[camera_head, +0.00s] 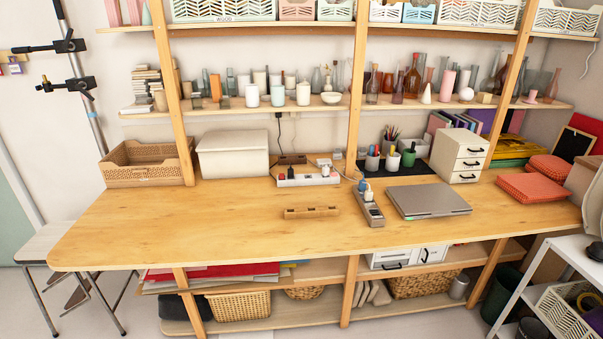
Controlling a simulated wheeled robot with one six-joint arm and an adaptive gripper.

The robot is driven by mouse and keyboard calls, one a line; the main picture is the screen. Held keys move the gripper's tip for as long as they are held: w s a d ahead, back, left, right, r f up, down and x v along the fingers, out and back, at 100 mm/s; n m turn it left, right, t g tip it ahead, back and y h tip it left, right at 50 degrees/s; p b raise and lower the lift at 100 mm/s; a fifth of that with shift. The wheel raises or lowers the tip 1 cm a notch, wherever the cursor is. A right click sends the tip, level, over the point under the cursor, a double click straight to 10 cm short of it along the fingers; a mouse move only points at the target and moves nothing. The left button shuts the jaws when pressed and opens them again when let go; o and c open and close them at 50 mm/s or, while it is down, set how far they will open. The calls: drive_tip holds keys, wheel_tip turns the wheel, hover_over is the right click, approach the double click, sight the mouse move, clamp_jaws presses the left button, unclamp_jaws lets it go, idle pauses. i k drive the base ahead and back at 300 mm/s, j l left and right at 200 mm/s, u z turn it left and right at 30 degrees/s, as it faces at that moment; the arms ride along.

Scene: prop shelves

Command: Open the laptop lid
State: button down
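A grey laptop (428,200) lies flat on the wooden table, right of the middle. Its lid looks closed, with the thin edge of the body showing at the front. My gripper is not in this view, so its place relative to the laptop and its state are hidden.
A power strip (369,208) lies just left of the laptop, with a wooden holder (311,212) further left. A white drawer box (459,155) stands behind it. Red folded cloths (538,187) lie to the right. The left part of the table (170,225) is clear. Shelf posts (357,85) rise behind.

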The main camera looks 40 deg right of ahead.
sight(435, 198)
drive_tip(key=z, duration=1.55)
drive_tip(key=i+l+u, duration=0.15)
drive_tip(key=l, duration=0.2)
drive_tip(key=i+l+u, duration=0.1)
drive_tip(key=l, duration=0.25)
drive_tip(key=i+l+u, duration=0.25)
drive_tip(key=i+l, duration=0.15)
drive_tip(key=l, duration=0.35)
